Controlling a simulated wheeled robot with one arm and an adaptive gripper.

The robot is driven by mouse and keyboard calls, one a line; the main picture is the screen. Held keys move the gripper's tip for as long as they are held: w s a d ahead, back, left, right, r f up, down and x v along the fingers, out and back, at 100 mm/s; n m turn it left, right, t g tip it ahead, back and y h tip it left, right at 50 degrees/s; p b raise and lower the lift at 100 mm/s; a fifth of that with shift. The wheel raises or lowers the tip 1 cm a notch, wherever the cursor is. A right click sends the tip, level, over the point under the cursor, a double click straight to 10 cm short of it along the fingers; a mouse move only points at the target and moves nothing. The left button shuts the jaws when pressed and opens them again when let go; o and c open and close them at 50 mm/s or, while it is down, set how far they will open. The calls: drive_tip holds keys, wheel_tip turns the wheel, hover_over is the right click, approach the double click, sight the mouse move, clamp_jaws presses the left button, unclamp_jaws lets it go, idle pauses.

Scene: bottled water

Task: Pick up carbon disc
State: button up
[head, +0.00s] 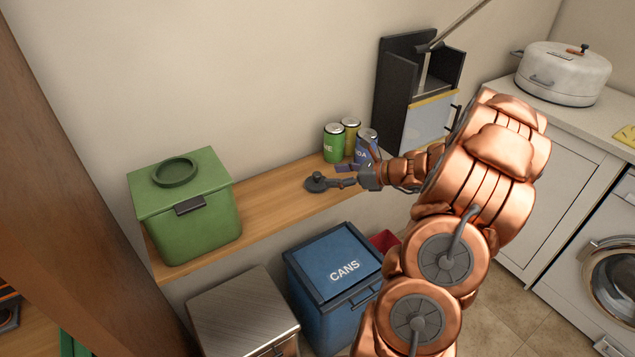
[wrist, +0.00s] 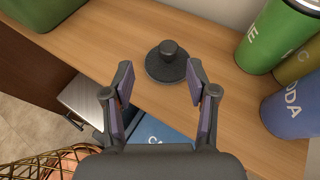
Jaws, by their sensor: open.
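The carbon disc (wrist: 166,66) is a dark round disc with a raised knob on top. It lies flat on the wooden shelf (wrist: 100,52) and also shows in the head view (head: 317,183). My gripper (wrist: 158,78) is open, with its fingers spread and pointing toward the disc. In the wrist view the disc shows between and just beyond the fingertips, and nothing is held. In the head view my gripper (head: 348,176) is at the right side of the disc. I cannot tell whether a finger touches it.
A green can (head: 333,142), a yellow can (head: 351,128) and a blue can (head: 366,145) stand close behind my gripper. A green lidded box (head: 185,205) stands on the shelf's left end. A blue CANS bin (head: 335,270) and a metal bin (head: 243,312) stand below. The shelf between box and disc is clear.

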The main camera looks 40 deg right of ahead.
sight(320, 175)
drive_tip(key=shift+d+f, duration=0.15)
drive_tip(key=shift+d, duration=0.15)
drive_tip(key=shift+p+x, duration=1.15)
drive_tip(key=shift+x, duration=2.65)
drive_tip(key=shift+w+d, duration=0.15)
drive_tip(key=c, duration=1)
